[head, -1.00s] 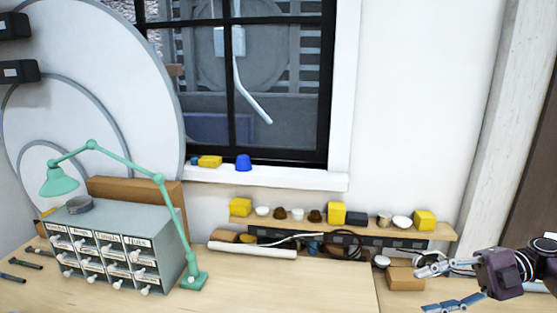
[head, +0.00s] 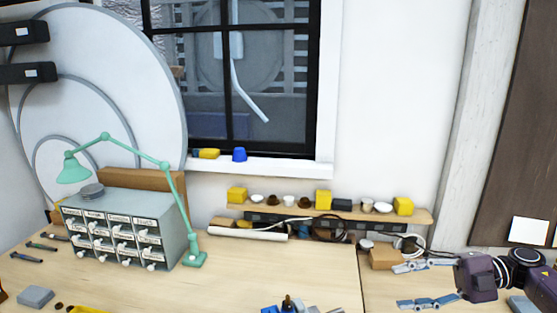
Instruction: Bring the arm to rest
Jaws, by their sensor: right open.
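My right gripper (head: 418,286) is at the lower right of the head view, pointing left above the right part of the workbench (head: 290,270). Its two jointed blue-grey fingers are spread apart, with nothing between them. The upper finger shows close in front of a small cardboard box (head: 385,258); I cannot tell whether they touch. A green desk lamp (head: 168,178) with a jointed arm stands upright at the left, its base beside the drawer cabinet (head: 185,237). My left gripper is not in view.
A wooden shelf (head: 300,212) holds yellow boxes and small cups along the wall. A blue object (head: 285,308) and a yellow item (head: 90,310) show at the bottom edge. A grey block (head: 35,297) lies at the lower left. The middle of the bench is clear.

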